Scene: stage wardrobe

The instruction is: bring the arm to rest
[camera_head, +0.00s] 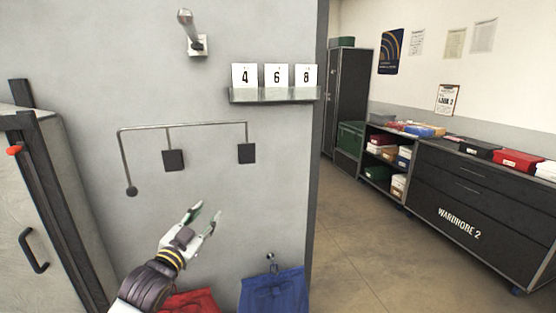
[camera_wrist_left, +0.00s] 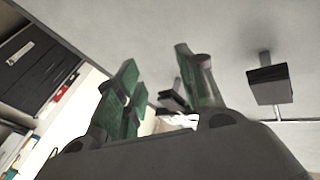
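My left gripper (camera_head: 203,217) is in front of the grey wall in the head view, below the wall rail. Its two fingers stand apart with nothing between them. In the left wrist view the green-padded fingers (camera_wrist_left: 160,95) are also spread, with a gap between them. The gripper appears clear of the wall, rail and bags. My right gripper is in neither view.
A bent metal rail (camera_head: 185,126) with dark blocks is on the wall. A shelf (camera_head: 275,96) holds cards 4, 6 and 8. A red bag (camera_head: 190,303) and a blue bag (camera_head: 272,291) hang low. A grey cabinet (camera_head: 40,205) stands left; open floor (camera_head: 350,250) lies right.

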